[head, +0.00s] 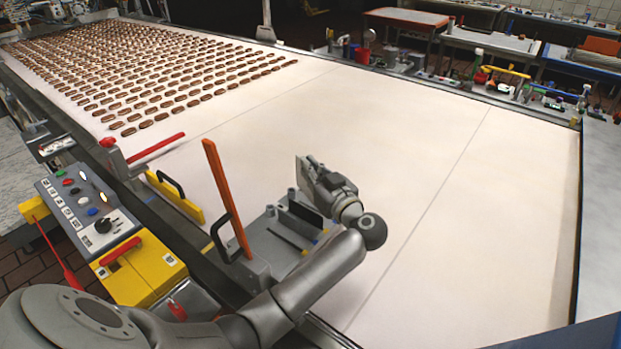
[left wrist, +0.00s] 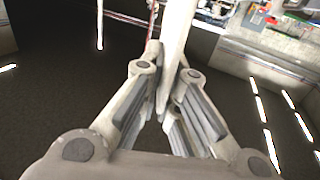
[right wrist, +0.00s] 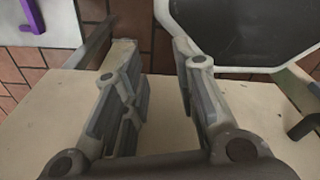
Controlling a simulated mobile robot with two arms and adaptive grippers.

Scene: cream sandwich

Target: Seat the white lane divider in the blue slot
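My left gripper (head: 318,178) is above the conveyor, just over a grey rack (head: 262,245) at the belt's near edge. In the left wrist view a long white bar, seemingly the white lane divider (left wrist: 178,45), runs up from between the nearly closed fingertips (left wrist: 167,85), and the gripper looks shut on it. The divider cannot be made out clearly in the head view. A small blue patch (head: 322,234) shows on the rack beside my arm; I cannot tell whether it is the slot. My right gripper (right wrist: 160,75) is open and empty over a pale surface.
An orange upright bar (head: 226,195) and a black handle stand by the rack. A yellow plate (head: 175,197) and red bar (head: 155,147) lie farther left. A control panel (head: 88,208) stands outside the belt. Rows of cream sandwiches (head: 150,75) fill the far left; the right belt is clear.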

